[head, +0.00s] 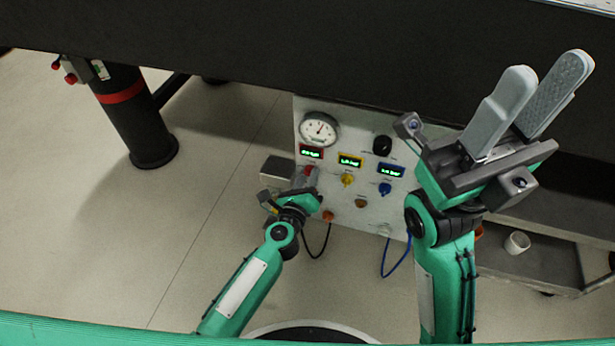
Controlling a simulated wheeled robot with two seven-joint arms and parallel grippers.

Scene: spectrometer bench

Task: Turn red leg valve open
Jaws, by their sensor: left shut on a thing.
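A white panel (350,128) stands below the bench. It carries a red, a yellow and a blue framed display in a row, with a coloured valve below each. The red valve (309,171) sits under the red display (311,152) and is mostly hidden by my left gripper (304,180). That gripper is shut on the red valve; the handle's angle cannot be told. My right gripper (530,100) is raised at the right, its two grey fingers apart and empty. A bench leg (133,115) with a red band stands at the left.
The yellow valve (347,180) and blue valve (385,188) are right of my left gripper. A round gauge (319,129) and a black knob (382,146) are above. Cables hang below the panel. A white cup (517,242) is at the right. The dark bench (250,60) overhangs the panel.

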